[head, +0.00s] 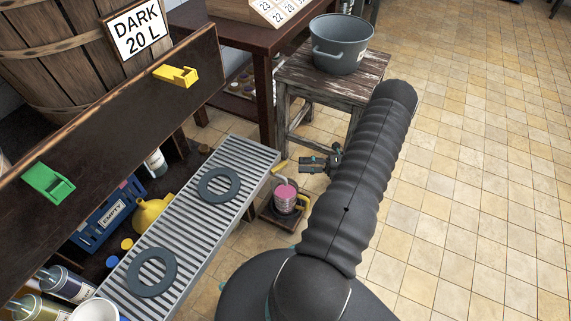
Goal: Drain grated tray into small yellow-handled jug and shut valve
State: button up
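The grated tray (215,158) is a long pale metal trough with a slatted top. It runs from the lower left to the middle, with two dark rings lying on it. A small yellow piece, apparently the valve lever (280,167), shows at its far right corner. The small jug (285,197) stands just below that corner, with pink liquid visible at its top and a yellow handle on its right side. My gripper (303,163) points left, a little right of the yellow lever and above the jug. Its fingers are small and dark, and I cannot tell whether they are open.
The jug stands on a low dark stand (270,212). A grey bucket (341,45) sits on a worn wooden stool (300,72) behind my gripper. A dark shelf board (110,120) with green and yellow taps runs along the left. Tiled floor on the right is clear.

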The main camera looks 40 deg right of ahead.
aim_at(286, 165)
jog(key=shift+m+t, duration=0.3)
jog(key=shift+m, duration=0.1)
jog(key=shift+f+x, duration=0.2)
jog(key=shift+x, duration=1.5)
jog(key=shift+f+x, duration=0.2)
jog(key=shift+x, duration=1.5)
grip_shut()
